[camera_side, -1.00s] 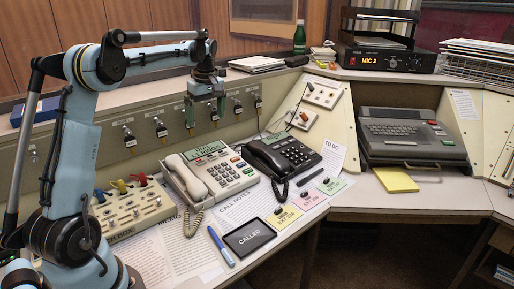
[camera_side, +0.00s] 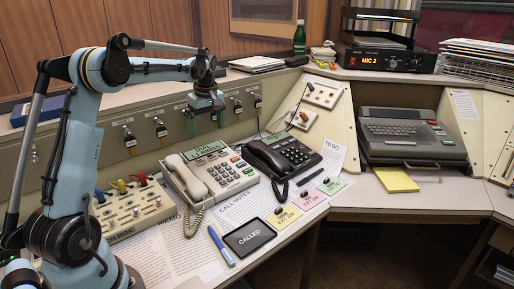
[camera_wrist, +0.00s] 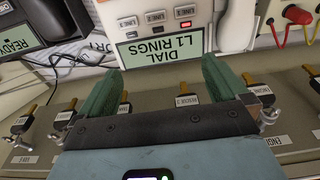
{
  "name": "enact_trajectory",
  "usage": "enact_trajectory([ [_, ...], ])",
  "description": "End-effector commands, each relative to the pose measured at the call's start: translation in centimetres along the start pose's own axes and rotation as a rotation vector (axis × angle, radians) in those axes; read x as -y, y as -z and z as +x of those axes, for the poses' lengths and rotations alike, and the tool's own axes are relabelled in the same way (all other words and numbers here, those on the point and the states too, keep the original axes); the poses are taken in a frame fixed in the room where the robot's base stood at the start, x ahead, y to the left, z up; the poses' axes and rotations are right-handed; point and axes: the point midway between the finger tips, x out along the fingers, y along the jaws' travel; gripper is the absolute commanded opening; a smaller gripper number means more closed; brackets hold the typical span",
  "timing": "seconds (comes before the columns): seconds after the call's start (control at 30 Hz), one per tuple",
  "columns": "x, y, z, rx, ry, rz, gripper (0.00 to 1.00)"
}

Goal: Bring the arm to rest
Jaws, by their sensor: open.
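My arm reaches across the console from the left in the side view, bent at the elbow. My gripper (camera_side: 206,119) points down in front of the sloped key panel (camera_side: 172,147), behind and above the white phone (camera_side: 231,175). In the wrist view, the two green fingers of my gripper (camera_wrist: 160,72) stand wide apart with nothing between them. Beyond them is the white phone's display (camera_wrist: 160,46), reading "DIAL L1 RINGS". Several brass key levers (camera_wrist: 70,106) show near the fingers; I cannot tell whether a finger touches one.
A black phone (camera_side: 283,158) stands right of the white phone. A switch box with coloured levers (camera_side: 133,210) sits below my forearm. A "CALLED" tray (camera_side: 249,237), blue pen (camera_side: 221,246) and paper sheets lie in front. A typewriter-like terminal (camera_side: 411,134) stands at right.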

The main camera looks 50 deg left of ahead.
Motion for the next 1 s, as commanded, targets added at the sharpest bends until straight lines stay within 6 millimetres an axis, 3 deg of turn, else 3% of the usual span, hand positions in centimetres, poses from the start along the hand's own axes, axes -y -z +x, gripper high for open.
enact_trajectory([
  [0.27,0.0,0.0,-1.1,0.000,0.000,0.000,1.00],
  [0.7,0.0,0.0,-8.2,0.000,0.000,0.001,1.00],
  [1.0,-0.1,-0.6,-10.2,-0.002,-0.009,0.024,1.00],
])
